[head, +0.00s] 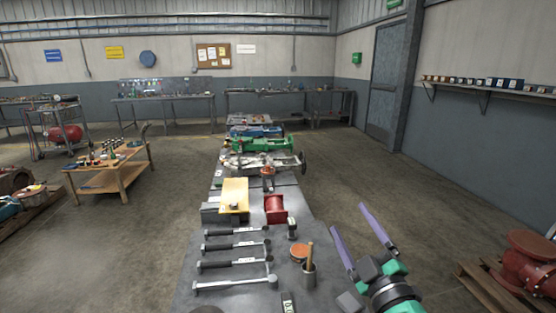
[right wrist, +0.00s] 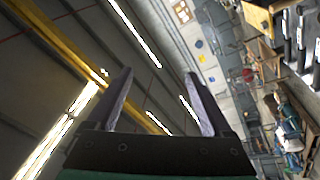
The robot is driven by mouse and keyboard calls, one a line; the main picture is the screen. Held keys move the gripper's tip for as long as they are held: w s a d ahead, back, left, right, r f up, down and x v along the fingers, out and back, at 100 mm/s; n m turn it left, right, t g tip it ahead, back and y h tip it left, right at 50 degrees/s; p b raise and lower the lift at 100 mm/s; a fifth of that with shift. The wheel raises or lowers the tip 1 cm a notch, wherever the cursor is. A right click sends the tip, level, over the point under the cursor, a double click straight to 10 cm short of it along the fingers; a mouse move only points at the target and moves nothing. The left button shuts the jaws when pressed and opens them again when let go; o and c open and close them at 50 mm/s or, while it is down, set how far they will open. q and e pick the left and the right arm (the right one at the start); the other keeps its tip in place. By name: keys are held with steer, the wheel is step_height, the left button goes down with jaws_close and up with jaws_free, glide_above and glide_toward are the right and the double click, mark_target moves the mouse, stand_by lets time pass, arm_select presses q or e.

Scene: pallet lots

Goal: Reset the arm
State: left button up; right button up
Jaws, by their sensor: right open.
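My right gripper (head: 362,230) is raised at the right edge of the long workbench (head: 236,290) in the head view. Its two purple fingers are spread apart with nothing between them. In the right wrist view the same open fingers (right wrist: 158,95) point up toward the ceiling and its lights, tilted, with the room lying sideways at the right. My left gripper does not show in either view.
The bench holds several torque wrenches (head: 235,262), a cup with a brush (head: 308,272), a red cylinder (head: 275,208) and a yellow block (head: 235,194). A red machine on a pallet (head: 490,290) stands at right.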

steer(key=s+d+f+m+g+h, duration=0.3)
steer(key=d+f+m+g, duration=0.1)
steer(key=f, duration=0.6)
steer(key=s+d+f+m+g+h, duration=0.3)
steer(key=d+f+m+g, duration=0.15)
steer(key=f, duration=0.45)
steer(key=s+f+m+g+y, duration=0.2)
steer(key=s+f+g, duration=0.6)
steer(key=s+f, duration=0.55)
steer(key=s+f+g+p, duration=0.2)
steer(key=s+f+p, duration=0.15)
steer(key=f, duration=1.55)
steer(key=s+d+f+p, duration=0.2)
steer(key=s+f, duration=0.9)
steer(key=s, duration=0.5)
steer(key=shift+s+d+f+g, duration=0.2)
steer(key=shift+s+f+g, duration=0.1)
steer(key=shift+f+g, duration=0.05)
